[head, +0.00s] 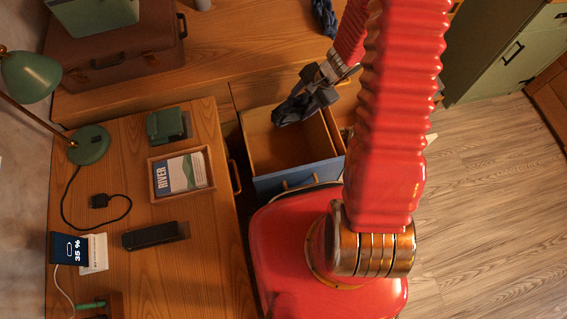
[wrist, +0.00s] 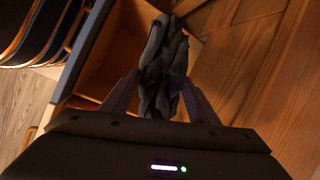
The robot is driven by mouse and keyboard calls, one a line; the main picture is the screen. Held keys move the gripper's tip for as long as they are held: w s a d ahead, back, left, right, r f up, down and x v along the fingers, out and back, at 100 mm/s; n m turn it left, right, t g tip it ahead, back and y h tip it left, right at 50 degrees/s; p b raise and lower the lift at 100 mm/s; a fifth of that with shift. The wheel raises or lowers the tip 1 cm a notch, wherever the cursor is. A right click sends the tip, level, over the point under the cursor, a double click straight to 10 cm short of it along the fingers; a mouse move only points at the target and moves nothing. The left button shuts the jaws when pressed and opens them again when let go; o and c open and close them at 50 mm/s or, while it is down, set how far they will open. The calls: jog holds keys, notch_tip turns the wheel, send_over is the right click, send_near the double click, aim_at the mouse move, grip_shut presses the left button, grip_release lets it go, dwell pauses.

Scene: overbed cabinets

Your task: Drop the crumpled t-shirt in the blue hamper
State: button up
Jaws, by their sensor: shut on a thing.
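My gripper (head: 311,94) is shut on a dark grey-blue crumpled cloth, the t-shirt (head: 290,109), and holds it over an open wooden drawer (head: 262,150) with a blue front. In the wrist view the t-shirt (wrist: 163,65) hangs bunched between the two fingers of my gripper (wrist: 160,97). Part of the drawer shows behind it. I cannot make out the blue hamper for certain. A dark blue rounded thing with orange bands (wrist: 30,30) shows at the upper left of the wrist view, cut off by the edge.
A brown suitcase (head: 120,65) lies at the back left. Another dark blue cloth (head: 325,17) lies at the back. Floor (head: 490,200) is clear at the right.

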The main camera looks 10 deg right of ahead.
jog(key=w+a+f+m+t, duration=0.1)
jog(key=w+f, duration=0.2)
jog(key=f, duration=1.2)
jog(key=w+a+f+m, duration=0.2)
jog(key=w+f, duration=0.1)
jog(key=f, duration=1.2)
jog(key=s+f, duration=0.4)
jog(key=f, duration=0.7)
jog(key=shift+a+f+m+h, duration=0.3)
jog(key=shift+a+f+h, duration=0.05)
jog(key=shift+a+h, duration=0.1)
notch_tip(320, 180, down, 6)
jog(key=shift+f, duration=0.15)
jog(key=shift+f, duration=1.85)
